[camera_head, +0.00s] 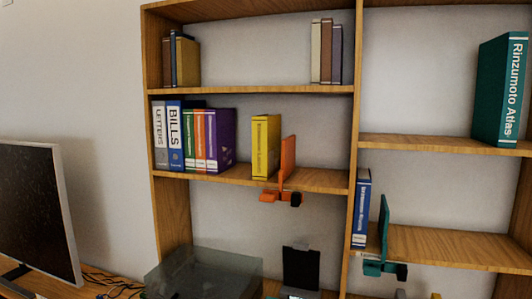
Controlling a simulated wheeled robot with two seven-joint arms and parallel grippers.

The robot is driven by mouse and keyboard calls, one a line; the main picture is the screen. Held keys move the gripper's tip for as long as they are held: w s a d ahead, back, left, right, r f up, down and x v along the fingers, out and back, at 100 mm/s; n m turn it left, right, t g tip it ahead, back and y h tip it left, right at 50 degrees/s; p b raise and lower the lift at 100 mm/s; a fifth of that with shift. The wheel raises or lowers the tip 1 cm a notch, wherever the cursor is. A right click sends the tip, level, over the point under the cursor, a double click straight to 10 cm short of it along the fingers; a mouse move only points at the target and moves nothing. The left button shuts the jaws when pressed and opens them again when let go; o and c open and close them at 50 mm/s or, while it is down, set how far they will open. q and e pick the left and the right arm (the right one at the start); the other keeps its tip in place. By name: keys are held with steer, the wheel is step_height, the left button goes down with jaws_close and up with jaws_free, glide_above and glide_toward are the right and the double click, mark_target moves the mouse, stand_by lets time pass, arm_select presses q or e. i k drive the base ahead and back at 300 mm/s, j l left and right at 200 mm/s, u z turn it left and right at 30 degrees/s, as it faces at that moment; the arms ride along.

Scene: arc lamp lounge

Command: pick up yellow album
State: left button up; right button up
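The yellow album (265,147) stands upright on the middle shelf of the left bay. A gap separates it from the purple binder (221,138) on its left. An orange bookend (288,160) stands close on its right, with a clamp-like part below the shelf edge; whether it touches the album I cannot tell. Neither of my grippers can be made out in the head view.
Several binders stand left of the gap. A teal bookend (384,225) stands beside a blue book (361,210) in the right bay. Below are a turntable-like box with a clear cover (205,272) and a black upright panel (300,268). A screen (35,215) stands left.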

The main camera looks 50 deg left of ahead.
mark_target(266, 129)
steer(key=i, duration=0.5)
steer(key=u, duration=1.9)
